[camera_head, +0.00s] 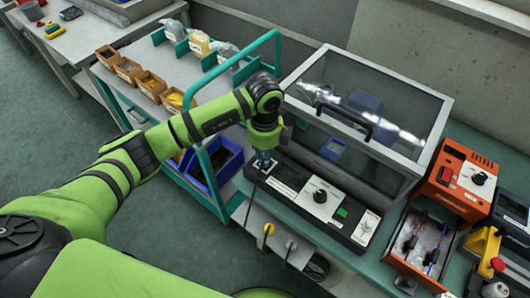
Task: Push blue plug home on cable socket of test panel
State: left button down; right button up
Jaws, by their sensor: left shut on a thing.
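The test panel (284,188) is a long dark box along the front edge of the bench, with a white plate, a black knob and a green button. My left gripper (264,157) points down over the panel's left end. It is shut on the blue plug (263,166), which is small and mostly hidden by the fingers. The cable socket is hidden below the gripper, so I cannot tell how far the plug sits in it. My right gripper is not in view.
A clear-sided case (372,103) with a black handle stands right behind the panel. An orange device (455,188) and an orange-edged tray (418,250) are at right. A shelf cart (172,115) with bins stands at left. Yellow and grey cable connectors (268,229) are below the bench front.

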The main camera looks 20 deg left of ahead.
pick_arm(q)
jog(key=shift+f, duration=0.2)
jog(key=c, duration=0.8)
grip_release()
jog(key=shift+r, duration=0.1)
jog(key=shift+r+p, duration=2.85)
jog(key=shift+r, duration=0.9)
jog(key=shift+f, duration=0.1)
